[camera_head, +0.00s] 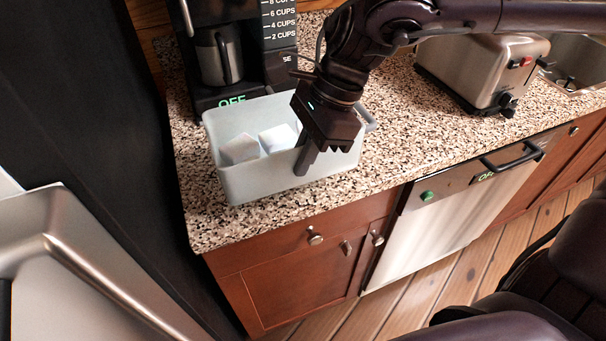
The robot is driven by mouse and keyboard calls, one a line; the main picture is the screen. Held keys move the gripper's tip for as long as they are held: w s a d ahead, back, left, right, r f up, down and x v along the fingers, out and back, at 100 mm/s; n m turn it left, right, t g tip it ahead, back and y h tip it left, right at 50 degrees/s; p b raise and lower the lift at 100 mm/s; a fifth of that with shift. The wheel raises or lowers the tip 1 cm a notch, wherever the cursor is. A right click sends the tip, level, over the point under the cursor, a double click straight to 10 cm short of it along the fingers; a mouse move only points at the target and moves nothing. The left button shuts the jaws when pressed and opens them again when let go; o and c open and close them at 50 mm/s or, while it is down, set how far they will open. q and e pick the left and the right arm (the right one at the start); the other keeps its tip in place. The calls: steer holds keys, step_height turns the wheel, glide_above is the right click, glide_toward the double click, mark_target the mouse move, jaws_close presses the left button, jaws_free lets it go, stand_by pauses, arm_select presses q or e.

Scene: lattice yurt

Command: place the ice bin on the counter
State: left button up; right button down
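The ice bin (245,180) is a pale grey open box with white ice cubes (240,149) in it. It appears to sit upright on the speckled counter (398,148), near the front edge at the left end. My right gripper (306,160) reaches down over the bin's front right part. One finger shows in front of the bin's front wall; the other cannot be made out, so its grip on the wall is unclear. The gripper and wrist hide part of the bin's right side. My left gripper is not in view.
A black coffee maker (282,70) with a steel jug stands right behind the bin. A steel toaster (478,75) stands farther right, before a sink (580,62). A dishwasher (440,225) is below. The counter between bin and toaster is clear. A dark panel (90,130) is at left.

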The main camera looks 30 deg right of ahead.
mark_target(301, 184)
step_height(301, 184, down, 5)
steer(key=shift+r, duration=0.1)
stand_by(0.3)
steer(key=shift+f, duration=0.2)
steer(key=c, duration=1.6)
jaws_free()
steer(key=shift+r, duration=0.1)
